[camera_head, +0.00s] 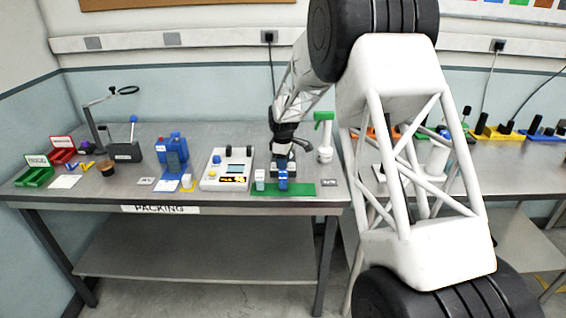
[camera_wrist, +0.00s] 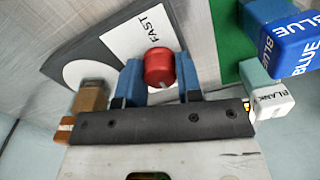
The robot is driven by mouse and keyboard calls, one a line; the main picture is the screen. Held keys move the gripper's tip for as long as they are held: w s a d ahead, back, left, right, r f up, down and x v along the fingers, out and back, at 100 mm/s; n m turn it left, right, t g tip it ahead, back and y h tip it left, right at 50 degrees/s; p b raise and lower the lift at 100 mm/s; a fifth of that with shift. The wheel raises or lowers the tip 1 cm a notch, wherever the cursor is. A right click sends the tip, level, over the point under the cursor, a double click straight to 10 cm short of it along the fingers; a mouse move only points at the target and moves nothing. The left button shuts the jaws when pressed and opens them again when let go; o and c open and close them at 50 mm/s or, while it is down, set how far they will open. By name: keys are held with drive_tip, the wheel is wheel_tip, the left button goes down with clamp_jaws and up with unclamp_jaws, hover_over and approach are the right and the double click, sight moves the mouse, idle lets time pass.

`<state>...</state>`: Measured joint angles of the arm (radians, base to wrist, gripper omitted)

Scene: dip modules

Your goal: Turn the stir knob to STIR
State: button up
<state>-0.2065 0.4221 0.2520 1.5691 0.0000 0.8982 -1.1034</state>
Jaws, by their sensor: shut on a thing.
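A red knob (camera_wrist: 159,66) with a white mark on its edge shows in the wrist view. It sits between the two blue fingers of my gripper (camera_wrist: 159,82), which is shut on it. A white label reading FAST (camera_wrist: 150,38) lies just beyond the knob on a dark grey housing (camera_wrist: 80,52). No label reading STIR shows. In the head view the dark end of my arm (camera_head: 284,140) is down at the bench, and the knob is hidden there.
A blue block (camera_wrist: 290,45) and a white BLANK block (camera_wrist: 270,97) stand right of my gripper on a green mat (camera_head: 300,189). A brown knob-like part (camera_wrist: 91,96) is left of the fingers. A white control box (camera_head: 226,168) and green-topped stand (camera_head: 325,135) flank my arm.

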drive_tip(key=shift+m, duration=0.3)
drive_tip(key=shift+c, duration=0.2)
drive_tip(key=m, duration=0.3)
drive_tip(key=shift+m, duration=0.4)
drive_tip(key=m, duration=0.4)
drive_tip(key=shift+m, duration=0.3)
drive_tip(key=m, duration=0.4)
drive_tip(key=shift+m, duration=2.5)
drive_tip(key=o, duration=0.9)
drive_tip(key=shift+o, duration=0.2)
